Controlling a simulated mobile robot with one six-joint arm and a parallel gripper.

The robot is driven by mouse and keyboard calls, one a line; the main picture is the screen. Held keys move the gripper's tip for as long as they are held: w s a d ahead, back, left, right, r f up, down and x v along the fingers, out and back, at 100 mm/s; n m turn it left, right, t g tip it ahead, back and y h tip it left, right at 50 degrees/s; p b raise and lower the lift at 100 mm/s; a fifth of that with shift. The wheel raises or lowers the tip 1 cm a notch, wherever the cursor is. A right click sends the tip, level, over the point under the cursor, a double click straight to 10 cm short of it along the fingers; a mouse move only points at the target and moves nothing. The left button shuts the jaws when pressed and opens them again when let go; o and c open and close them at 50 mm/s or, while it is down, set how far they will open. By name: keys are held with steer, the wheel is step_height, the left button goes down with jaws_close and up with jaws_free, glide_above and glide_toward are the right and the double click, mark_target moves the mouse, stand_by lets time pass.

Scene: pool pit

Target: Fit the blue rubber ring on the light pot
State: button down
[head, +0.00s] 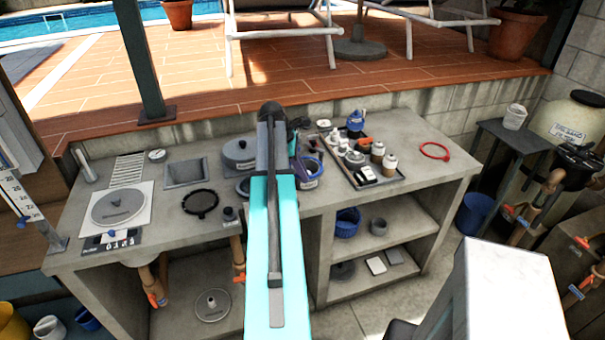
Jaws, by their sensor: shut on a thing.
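The blue rubber ring (320,164) shows just right of my arm's far end, over the middle of the bench. A pale labelled piece shows inside or below it, and I cannot tell whether they touch. My gripper (299,152) is mostly hidden behind my turquoise arm. Its dark parts show beside the ring, and it appears shut on it. A round grey labelled housing (238,154), possibly the light pot, stands left of my arm. A dark blue rim shows in front of it, partly covered by my arm.
A tray (394,182) of bottles and small parts lies right of the ring, with a red ring (434,150) beyond. A grey basin (188,172), a black ring (200,203) and a round lid (118,208) on a scale are at left.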

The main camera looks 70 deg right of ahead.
stand_by(0.3)
steer(key=c, duration=1.5)
jaws_free()
steer(key=shift+c, duration=0.2)
steer(key=shift+r+p, duration=1.85)
steer(key=shift+r, duration=0.6)
steer(key=shift+r, duration=0.1)
steer(key=shift+r+p, duration=1.35)
steer(key=shift+r, duration=0.55)
